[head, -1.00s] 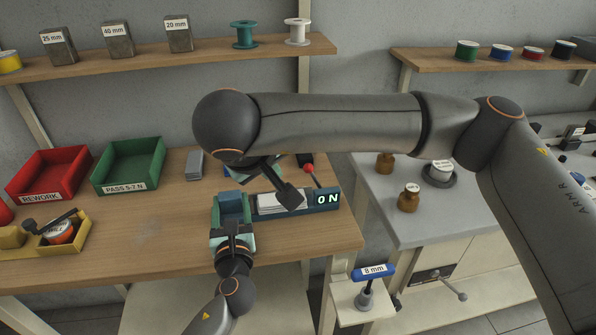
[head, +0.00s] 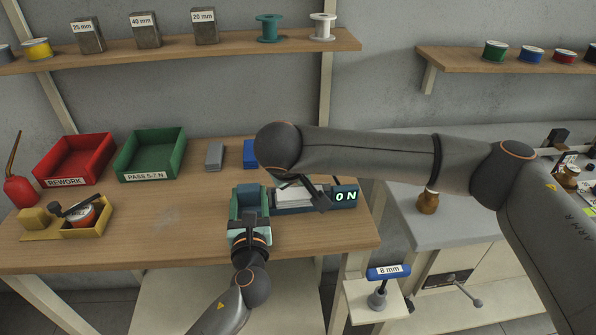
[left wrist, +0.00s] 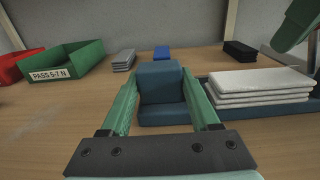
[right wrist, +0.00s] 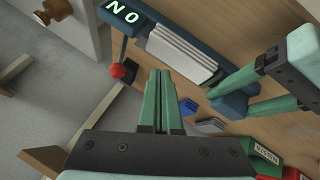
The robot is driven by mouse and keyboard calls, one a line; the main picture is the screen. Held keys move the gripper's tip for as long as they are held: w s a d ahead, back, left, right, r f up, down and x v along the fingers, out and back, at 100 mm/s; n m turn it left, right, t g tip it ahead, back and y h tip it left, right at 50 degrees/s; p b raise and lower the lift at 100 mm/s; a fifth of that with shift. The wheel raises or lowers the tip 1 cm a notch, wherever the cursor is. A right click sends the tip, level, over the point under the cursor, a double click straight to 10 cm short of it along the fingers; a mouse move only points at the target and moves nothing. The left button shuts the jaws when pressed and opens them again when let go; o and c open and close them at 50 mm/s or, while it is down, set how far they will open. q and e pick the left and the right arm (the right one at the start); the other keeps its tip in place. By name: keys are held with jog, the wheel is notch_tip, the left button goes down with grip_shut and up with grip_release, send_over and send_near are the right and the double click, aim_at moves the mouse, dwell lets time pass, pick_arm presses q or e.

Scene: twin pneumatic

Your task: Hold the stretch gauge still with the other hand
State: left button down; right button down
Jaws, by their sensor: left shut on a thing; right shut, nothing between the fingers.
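The stretch gauge is a dark blue bench unit with a lit "0 N" display (head: 346,197), light plates (head: 294,197) stacked on its bed and a blue block (left wrist: 160,85) at its left end. My left gripper (head: 249,212) is shut on that block, one green finger on each side. My right gripper (right wrist: 160,78) is shut and empty, above the gauge near its plates and display. In the right wrist view the gauge's red ball knob (right wrist: 123,70) shows left of my right fingertips; my right arm hides it in the head view.
A green "PASS 5-7 N" tray (head: 150,158) and a red "REWORK" tray (head: 74,160) stand at the back left. A blue-handled "8 mm" tool (head: 388,272) stands beyond the bench's front right edge.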

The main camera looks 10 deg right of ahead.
jog(key=shift+w+d+r, duration=0.2)
jog(key=shift+w+d, duration=0.05)
jog(key=shift+d, duration=0.3)
jog(key=shift+w+d+r, duration=0.15)
jog(key=shift+w+d, duration=0.1)
jog(key=shift+d, duration=0.3)
jog(key=shift+w+d+r, duration=0.2)
jog(key=shift+w+d, duration=0.05)
jog(key=shift+d, duration=0.3)
jog(key=shift+d, duration=0.1)
